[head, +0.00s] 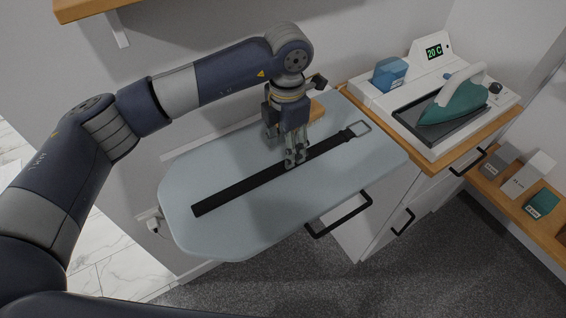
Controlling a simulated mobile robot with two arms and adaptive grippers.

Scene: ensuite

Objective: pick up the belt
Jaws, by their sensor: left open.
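A black belt (240,188) with a metal buckle (359,128) lies stretched out flat on a pale blue-grey ironing board (200,235). The buckle end points to the upper right. My left gripper (294,162) points down over the middle of the belt, with its fingertips at or just above it. The gripper is open, and its fingers hide a small part of the belt. I cannot tell whether the fingertips touch the belt or the board. My right gripper does not show.
A steam station with a teal iron (455,102) stands on a wooden-topped cabinet to the right, beside the board. Below are black drawer handles (338,215). A shelf with small boxes (541,203) is at the far right. A wall stands behind the board.

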